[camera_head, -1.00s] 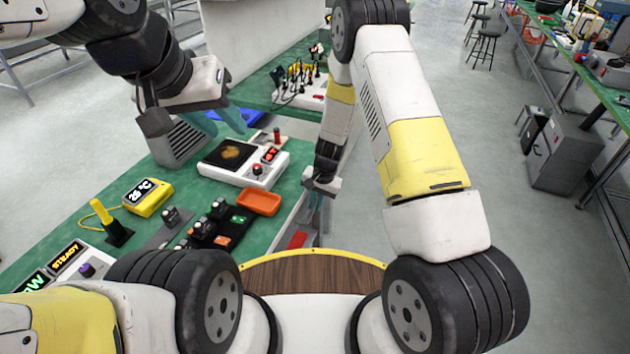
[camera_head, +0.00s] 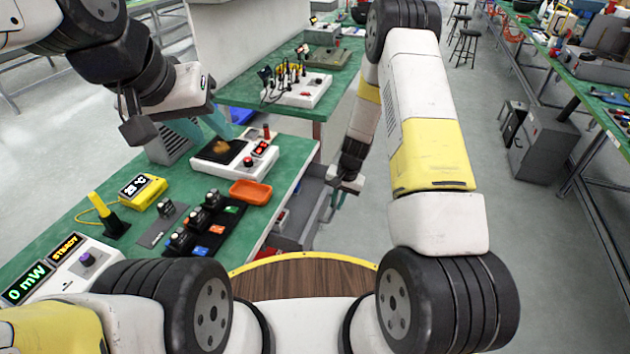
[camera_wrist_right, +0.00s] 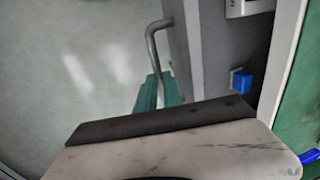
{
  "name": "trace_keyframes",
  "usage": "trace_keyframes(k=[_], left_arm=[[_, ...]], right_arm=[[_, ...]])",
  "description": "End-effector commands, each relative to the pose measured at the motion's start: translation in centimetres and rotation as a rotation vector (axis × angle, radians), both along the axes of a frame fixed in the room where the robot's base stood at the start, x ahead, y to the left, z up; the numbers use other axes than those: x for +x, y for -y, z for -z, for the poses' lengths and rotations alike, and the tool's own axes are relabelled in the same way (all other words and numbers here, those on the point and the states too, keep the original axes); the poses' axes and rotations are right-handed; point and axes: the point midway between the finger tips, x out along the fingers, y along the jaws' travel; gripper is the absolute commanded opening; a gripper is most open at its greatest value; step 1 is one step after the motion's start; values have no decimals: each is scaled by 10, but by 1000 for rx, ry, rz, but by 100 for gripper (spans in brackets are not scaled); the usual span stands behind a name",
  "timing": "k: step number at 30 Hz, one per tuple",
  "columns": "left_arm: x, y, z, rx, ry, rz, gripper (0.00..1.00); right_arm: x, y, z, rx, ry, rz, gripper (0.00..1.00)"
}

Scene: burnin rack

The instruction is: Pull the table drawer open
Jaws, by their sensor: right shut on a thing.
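The grey table drawer (camera_head: 293,231) stands out from under the right edge of the green-topped table (camera_head: 288,165). Its inside shows in the right wrist view, behind the grey drawer front (camera_wrist_right: 181,60). A bent grey bar handle (camera_wrist_right: 153,45) stands off that front. My right gripper (camera_head: 335,207) is at the drawer's outer side; in the right wrist view its green fingers (camera_wrist_right: 158,92) are shut on the handle. My left gripper (camera_head: 204,128) is over the far part of the table, its teal fingers apart and empty, away from the drawer.
In the drawer lie a blue block (camera_wrist_right: 242,81) and a pale item (camera_wrist_right: 248,7). The tabletop holds a white device (camera_head: 232,160), an orange tray (camera_head: 251,192) and a yellow meter (camera_head: 142,190). Open floor (camera_head: 440,290) lies right of the drawer.

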Motion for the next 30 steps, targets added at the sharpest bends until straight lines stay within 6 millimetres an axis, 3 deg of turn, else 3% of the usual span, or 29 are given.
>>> trace_keyframes(k=[1, 6, 15, 21, 30], left_arm=[[0, 0, 0, 0, 0, 0, 36], [0, 0, 0, 0, -1, 0, 36], [0, 0, 0, 0, 0, 0, 36], [0, 0, 0, 0, 0, 0, 36], [0, 0, 0, 0, 0, 0, 36]], right_arm=[[-4, 16, -2, 1, 1, 8, 0], [-22, 60, -2, 0, 2, 8, 0], [-49, 123, -1, -1, 3, 6, 0], [-59, 148, -1, -1, 2, 3, 0], [-65, 161, -1, -1, 3, 0, 0]])
